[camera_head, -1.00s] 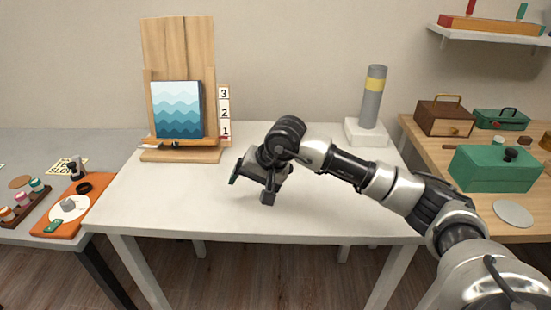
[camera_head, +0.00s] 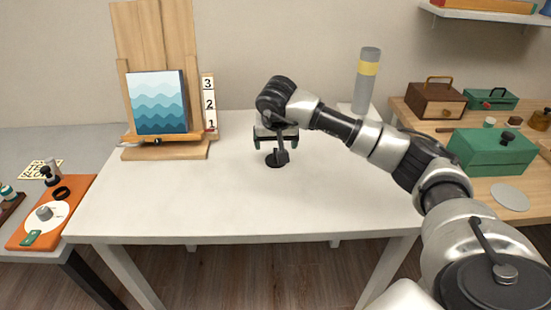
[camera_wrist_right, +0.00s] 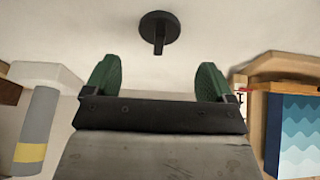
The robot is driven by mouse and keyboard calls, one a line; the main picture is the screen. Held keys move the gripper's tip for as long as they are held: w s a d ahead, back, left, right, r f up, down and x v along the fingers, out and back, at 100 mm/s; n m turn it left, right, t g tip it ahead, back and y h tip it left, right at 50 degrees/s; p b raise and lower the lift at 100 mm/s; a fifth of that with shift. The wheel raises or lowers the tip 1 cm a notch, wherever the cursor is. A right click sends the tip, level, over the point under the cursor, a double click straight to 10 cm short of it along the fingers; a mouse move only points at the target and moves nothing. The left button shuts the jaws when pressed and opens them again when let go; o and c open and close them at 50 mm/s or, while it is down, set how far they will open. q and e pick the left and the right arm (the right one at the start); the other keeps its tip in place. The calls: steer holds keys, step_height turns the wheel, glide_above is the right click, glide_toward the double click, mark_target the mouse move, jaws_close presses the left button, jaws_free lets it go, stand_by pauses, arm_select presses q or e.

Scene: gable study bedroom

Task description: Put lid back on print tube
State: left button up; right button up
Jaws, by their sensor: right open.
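The print tube (camera_head: 367,84) is a grey upright cylinder with a yellow band, standing in a white block at the table's back right. It also shows at the left of the right wrist view (camera_wrist_right: 38,132). A black round lid with a raised stem (camera_head: 274,161) lies on the white table. In the right wrist view the lid (camera_wrist_right: 150,22) is ahead of the fingers, roughly centred between them and apart from them. My right gripper (camera_head: 275,142) is open and empty, with green finger pads, close to the lid. It partly covers the lid in the head view. My left gripper is not in view.
A wooden easel (camera_head: 166,152) with a blue wave picture (camera_head: 157,103) stands at the table's back left, beside a numbered strip (camera_head: 209,104). A side table at right holds a green box (camera_head: 490,152) and a wooden box (camera_head: 436,102). The white tabletop (camera_head: 210,195) is otherwise mostly clear.

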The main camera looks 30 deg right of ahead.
steer(key=shift+x, duration=1.1)
steer(key=x, duration=0.5)
steer(key=shift+f+p, duration=0.1)
steer(key=shift+p, duration=0.25)
steer(key=c, duration=0.8)
